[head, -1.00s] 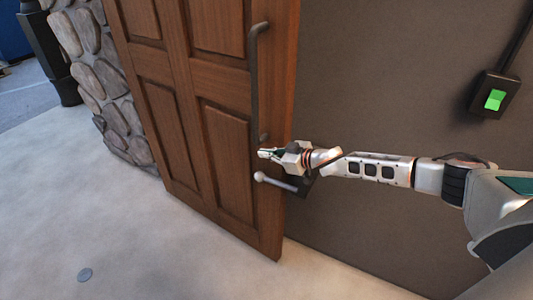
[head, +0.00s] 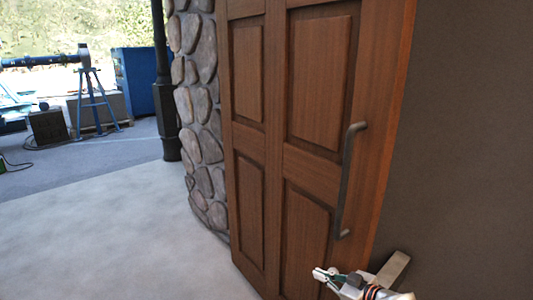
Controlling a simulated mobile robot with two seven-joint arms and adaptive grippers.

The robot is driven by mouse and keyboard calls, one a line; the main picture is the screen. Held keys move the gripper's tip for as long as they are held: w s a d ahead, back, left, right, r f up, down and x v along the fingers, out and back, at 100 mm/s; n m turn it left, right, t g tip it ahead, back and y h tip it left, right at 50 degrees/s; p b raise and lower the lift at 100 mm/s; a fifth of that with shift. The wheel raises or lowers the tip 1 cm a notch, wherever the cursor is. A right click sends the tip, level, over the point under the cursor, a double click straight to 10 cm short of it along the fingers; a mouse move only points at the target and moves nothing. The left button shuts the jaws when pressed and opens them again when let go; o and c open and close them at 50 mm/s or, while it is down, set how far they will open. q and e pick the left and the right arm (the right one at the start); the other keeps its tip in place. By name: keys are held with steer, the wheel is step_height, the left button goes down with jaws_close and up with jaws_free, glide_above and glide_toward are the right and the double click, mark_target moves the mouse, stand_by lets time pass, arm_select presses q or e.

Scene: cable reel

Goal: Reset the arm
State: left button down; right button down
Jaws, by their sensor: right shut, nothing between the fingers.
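My right gripper (head: 322,274) is at the bottom of the head view, right of centre, in front of the lower part of a brown wooden door (head: 265,150). It is shut and empty. The door's long dark vertical handle (head: 347,185) is above the gripper and apart from it. Most of my right arm is cut off by the lower edge of the view. My left gripper does not show.
A stone wall (head: 197,105) and a black post (head: 164,85) stand left of the door. Pale open floor (head: 110,235) lies at the lower left. A blue trestle (head: 90,105) and a blue cabinet (head: 138,85) stand at the back left. A brown wall (head: 470,150) is on the right.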

steer(key=s+a+f+m, duration=0.1)
steer(key=s+a+f, duration=0.35)
steer(key=s, duration=0.35)
steer(key=s+a+f+m, duration=0.1)
steer(key=s+a+f, duration=0.2)
steer(key=s+a, duration=0.3)
steer(key=s+d+f+m+h, duration=0.1)
steer(key=s+d+f+h, duration=0.2)
steer(key=s+d, duration=0.4)
steer(key=s+d+f+m+h, duration=0.2)
steer(key=s+d+f, duration=0.3)
steer(key=s, duration=0.8)
steer(key=shift+d+f+g+h, duration=0.3)
steer(key=shift+d+g+h, duration=0.1)
steer(key=shift+d+h, duration=0.4)
